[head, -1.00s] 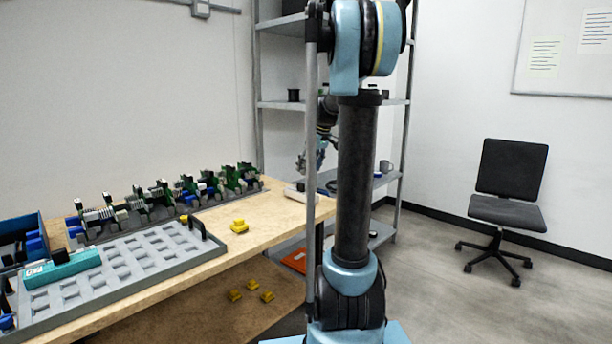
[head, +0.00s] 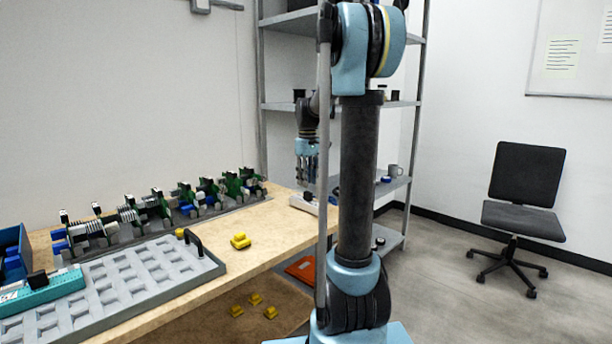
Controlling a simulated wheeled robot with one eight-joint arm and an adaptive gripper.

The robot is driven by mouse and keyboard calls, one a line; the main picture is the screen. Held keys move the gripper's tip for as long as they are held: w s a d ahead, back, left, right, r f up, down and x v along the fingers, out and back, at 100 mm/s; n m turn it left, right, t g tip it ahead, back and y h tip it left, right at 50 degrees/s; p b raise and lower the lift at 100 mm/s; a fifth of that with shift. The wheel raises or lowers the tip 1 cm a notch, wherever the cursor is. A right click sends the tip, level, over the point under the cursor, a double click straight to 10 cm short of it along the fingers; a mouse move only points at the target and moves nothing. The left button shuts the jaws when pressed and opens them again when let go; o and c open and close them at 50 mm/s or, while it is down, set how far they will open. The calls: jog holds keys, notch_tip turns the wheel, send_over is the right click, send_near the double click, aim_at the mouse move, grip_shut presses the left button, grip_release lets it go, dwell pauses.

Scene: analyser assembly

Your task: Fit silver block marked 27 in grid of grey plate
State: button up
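The grey plate (head: 210,268) lies on the wooden table at the lower left, with a grid of shallow square pockets and a black handle (head: 193,242) at its right end. I cannot make out a silver block marked 27 in this view.
A teal block (head: 40,290) sits on the plate's left part. Green and grey assemblies (head: 150,210) line the table's back. Yellow pieces (head: 240,241) lie on the table, others on the lower shelf (head: 255,299). A metal shelf rack (head: 262,130) stands behind; a chair (head: 520,215) is right.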

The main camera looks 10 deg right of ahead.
aim_at(308, 198)
notch_tip(308, 198, down, 6)
jog(key=shift+d+f, duration=0.1)
jog(key=shift+f, duration=0.15)
jog(key=shift+s+f, duration=0.25)
jog(key=shift+f, duration=0.15)
jog(key=shift+w+f, duration=0.15)
jog(key=shift+f, duration=0.4)
jog(key=shift+o, duration=0.7)
jog(key=shift+r, duration=0.1)
jog(key=c, duration=0.8)
